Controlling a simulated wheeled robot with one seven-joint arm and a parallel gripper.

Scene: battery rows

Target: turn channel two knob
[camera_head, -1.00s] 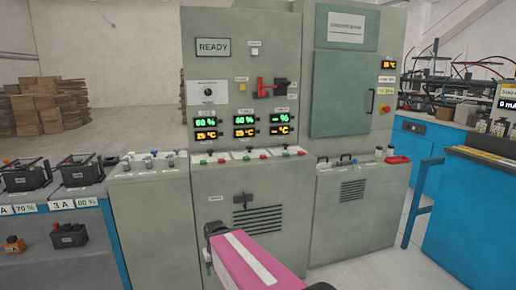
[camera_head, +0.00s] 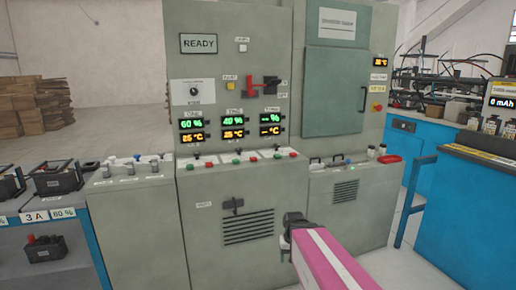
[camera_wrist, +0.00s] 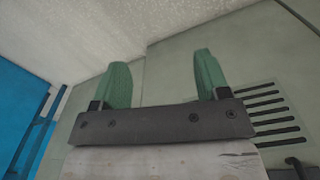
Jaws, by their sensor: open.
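The tall grey control cabinet (camera_head: 240,185) stands in the middle of the head view. It has three display columns; the middle display (camera_head: 233,121) reads 40 % over 25 °C. Below it, on the sloping ledge, a small dark knob (camera_head: 238,151) stands between coloured buttons. A black dial (camera_head: 194,91) sits on a white plate higher up. The channel labels are too small to read surely. My gripper (camera_wrist: 162,70) is open and empty in the wrist view, its two green fingers apart before grey cabinet panels. In the head view its fingers cannot be made out.
A red lever (camera_head: 262,86) sticks out above the displays. A black handle (camera_head: 233,205) and vent slots (camera_head: 248,226) are on the lower front. Grey side units flank it. A blue bench (camera_head: 470,205) stands at right, a battery rack (camera_head: 62,213) at left. Floor shows between cabinet and blue bench.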

